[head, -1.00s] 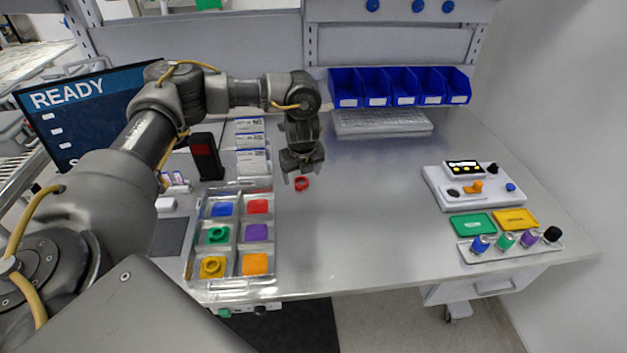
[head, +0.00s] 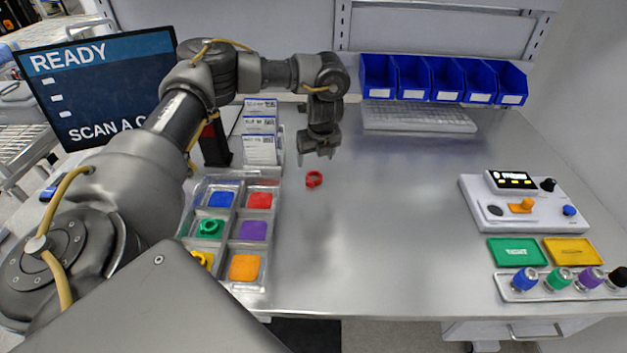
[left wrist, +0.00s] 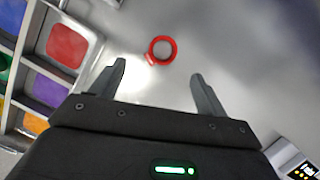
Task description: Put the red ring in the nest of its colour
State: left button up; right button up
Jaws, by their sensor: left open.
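The red ring (head: 314,179) lies on the bare metal bench, just right of the sorting tray (head: 277,190). My left gripper (head: 317,160) is above and slightly behind the ring in the head view, open and empty. In the left wrist view the ring (left wrist: 161,50) shows beyond and between the two open fingertips (left wrist: 158,72), apart from both. The red nest (head: 260,200) is at the tray's back right and looks empty; it also shows in the left wrist view (left wrist: 67,45). My right gripper is not in view.
The tray's green nest (head: 210,228) and yellow nest (head: 203,259) hold rings. Blue bins (head: 443,79) and a keyboard (head: 418,118) stand at the back. A control box (head: 520,205) and coloured mats are at the right. The bench middle is clear.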

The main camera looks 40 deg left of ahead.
aim_at(315, 173)
pick_arm(q)
jog(key=x, duration=0.3)
jog(key=shift+w+d+f+p, duration=0.15)
jog(key=shift+d+f+p, duration=0.1)
jog(key=shift+f+p, duration=0.1)
jog(key=shift+w+a+f, duration=0.15)
jog(key=shift+f, duration=0.25)
jog(key=shift+a+f+p, duration=0.1)
jog(key=shift+f+p, duration=0.15)
jog(key=shift+p, duration=0.25)
jog(key=p+x, duration=0.1)
jog(key=x, duration=0.2)
jog(key=shift+f, duration=0.4)
jog(key=shift+w+a+f+p, duration=0.1)
jog(key=shift+f+p, duration=0.2)
jog(key=shift+f, duration=0.15)
jog(key=shift+r, duration=0.1)
jog(key=shift+c, duration=1.3)
jog(key=c, duration=0.9)
jog(key=shift+r, duration=0.1)
